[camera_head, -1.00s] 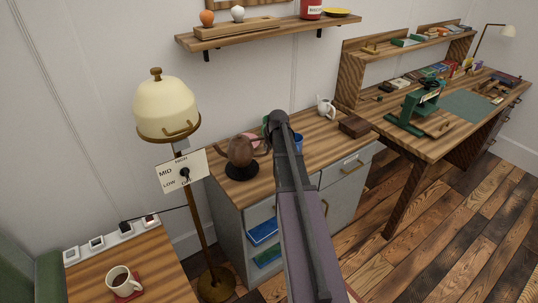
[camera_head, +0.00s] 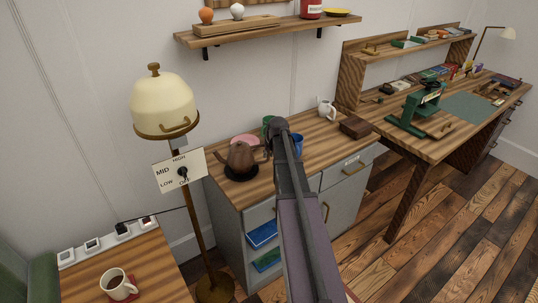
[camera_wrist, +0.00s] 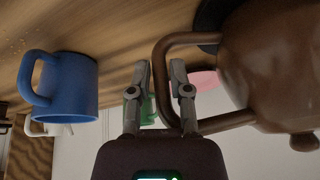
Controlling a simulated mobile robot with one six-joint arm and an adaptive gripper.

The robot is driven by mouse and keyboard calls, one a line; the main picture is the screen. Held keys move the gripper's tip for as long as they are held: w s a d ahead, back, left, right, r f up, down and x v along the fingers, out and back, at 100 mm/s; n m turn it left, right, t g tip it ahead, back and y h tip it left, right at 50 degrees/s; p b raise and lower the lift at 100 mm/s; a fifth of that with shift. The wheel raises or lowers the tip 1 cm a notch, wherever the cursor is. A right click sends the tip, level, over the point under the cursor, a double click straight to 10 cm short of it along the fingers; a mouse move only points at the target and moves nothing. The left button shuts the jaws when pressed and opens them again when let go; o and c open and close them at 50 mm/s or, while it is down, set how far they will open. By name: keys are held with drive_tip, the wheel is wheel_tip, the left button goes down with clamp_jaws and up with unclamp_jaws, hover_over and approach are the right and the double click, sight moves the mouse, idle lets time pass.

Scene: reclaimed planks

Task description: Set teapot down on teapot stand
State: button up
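The brown teapot (camera_head: 241,157) is upright at the left of the cabinet top, over the black round teapot stand (camera_head: 240,175). It appears to rest on the stand, though a tiny gap cannot be ruled out. In the wrist view the teapot (camera_wrist: 275,70) fills the right side, and part of the dark stand (camera_wrist: 208,20) shows beside its base. My gripper (camera_wrist: 161,72) has its fingers on either side of the teapot's handle, close against it. In the head view my arm hides the gripper's fingers.
A blue mug (camera_wrist: 72,85), a green mug (camera_head: 267,122) and a pink item (camera_head: 243,139) are close by. A white mug (camera_head: 326,109) and a brown box (camera_head: 356,127) stand farther right on the cabinet. A lamp (camera_head: 165,105) rises at the left.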

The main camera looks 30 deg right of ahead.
drive_tip(key=shift+o, duration=1.2)
drive_tip(key=shift+r, duration=0.2)
drive_tip(key=p+v, duration=1.1)
drive_tip(key=v, duration=0.1)
drive_tip(key=shift+a, duration=0.1)
drive_tip(key=s+a+n+g, duration=0.1)
drive_tip(key=s+a, duration=0.4)
drive_tip(key=a, duration=0.5)
drive_tip(key=s+a+f+n+g, duration=0.1)
drive_tip(key=s+a, duration=0.4)
drive_tip(key=a, duration=0.6)
drive_tip(key=s+a+n+g, duration=0.2)
drive_tip(key=s+a, duration=0.4)
drive_tip(key=a, duration=0.5)
drive_tip(key=shift+f+g+y, duration=0.3)
drive_tip(key=shift+f+g, duration=0.05)
drive_tip(key=shift+g, duration=0.05)
drive_tip(key=shift+w, duration=0.1)
